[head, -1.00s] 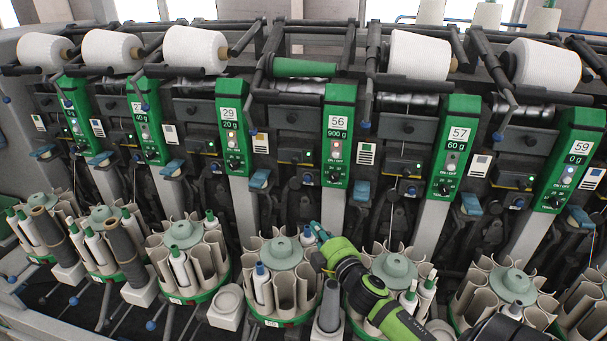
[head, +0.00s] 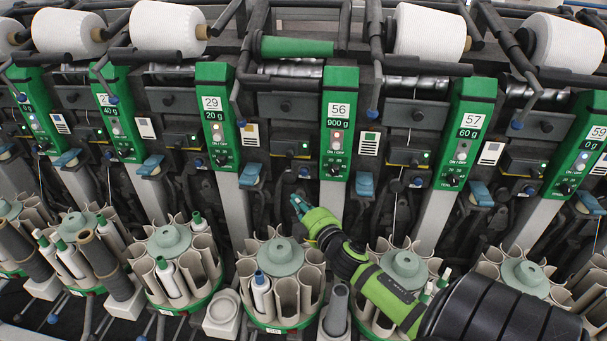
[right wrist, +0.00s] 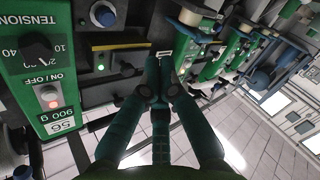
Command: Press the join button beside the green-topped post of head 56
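The green-topped post of head 56 (head: 339,107) stands upright in the middle of the head view, with an ON/OFF button and a knob on its face. It also shows at the left of the right wrist view (right wrist: 42,85), upside down. A round blue button (head: 304,172) sits beside its lower left; in the right wrist view the blue button (right wrist: 104,14) is at the top. My right gripper (head: 299,204) is below that button, apart from it. In the right wrist view its fingers (right wrist: 160,68) meet at the tips, with nothing visible between them. My left gripper is out of view.
A dark box with a green light (head: 291,152) is left of the post. A bobbin magazine (head: 282,255) stands below my right gripper. Posts 29 (head: 216,115) and 57 (head: 468,130) flank head 56. A blue lever (head: 365,184) juts out right of the post.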

